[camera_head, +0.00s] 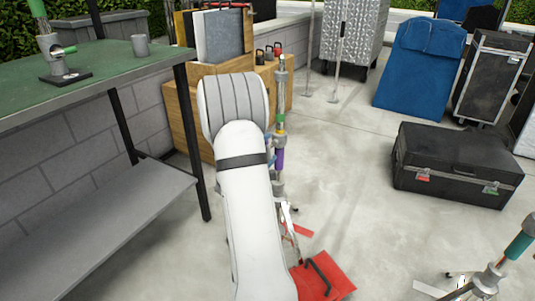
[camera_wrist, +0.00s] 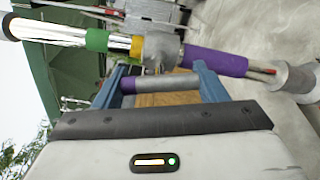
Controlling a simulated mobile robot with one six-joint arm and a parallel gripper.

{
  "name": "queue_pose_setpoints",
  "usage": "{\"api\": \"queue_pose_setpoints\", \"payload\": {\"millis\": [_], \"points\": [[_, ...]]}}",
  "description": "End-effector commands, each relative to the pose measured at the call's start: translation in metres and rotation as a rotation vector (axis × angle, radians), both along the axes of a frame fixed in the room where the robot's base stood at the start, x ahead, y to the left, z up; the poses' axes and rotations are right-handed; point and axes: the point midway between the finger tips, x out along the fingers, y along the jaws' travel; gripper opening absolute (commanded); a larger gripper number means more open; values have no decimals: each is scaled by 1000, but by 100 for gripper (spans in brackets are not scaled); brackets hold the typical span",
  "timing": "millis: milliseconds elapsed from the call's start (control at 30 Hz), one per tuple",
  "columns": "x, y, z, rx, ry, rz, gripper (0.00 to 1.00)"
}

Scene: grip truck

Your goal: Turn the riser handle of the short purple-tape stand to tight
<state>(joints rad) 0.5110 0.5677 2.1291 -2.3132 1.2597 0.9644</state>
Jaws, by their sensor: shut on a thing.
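The purple-tape stand (camera_head: 280,158) stands upright just right of my arm in the head view, partly hidden by it. In the wrist view the stand (camera_wrist: 215,62) runs sideways across the top, with purple and green tape, a yellow band and a grey collar. My gripper (camera_wrist: 160,76) has its blue fingers at both ends of a grey bar with a purple end, the riser handle (camera_wrist: 172,83). The fingers are shut on it. In the head view my gripper is hidden behind my arm. How tight the handle is cannot be seen.
A green-topped workbench (camera_head: 110,65) is on the left. A red sandbag (camera_head: 325,278) lies at the stand's foot. A wooden box (camera_head: 180,115) is behind my arm. A black case (camera_head: 455,165) and another stand (camera_head: 490,280) are to the right, with clear floor between.

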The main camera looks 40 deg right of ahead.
Motion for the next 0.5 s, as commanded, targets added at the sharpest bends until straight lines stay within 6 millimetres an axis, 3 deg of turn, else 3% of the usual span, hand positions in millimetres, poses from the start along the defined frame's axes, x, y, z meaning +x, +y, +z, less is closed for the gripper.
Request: {"api": "queue_pose_setpoints", "payload": {"millis": [500], "points": [[-2,0,-2,44,-136,-4,43]]}}
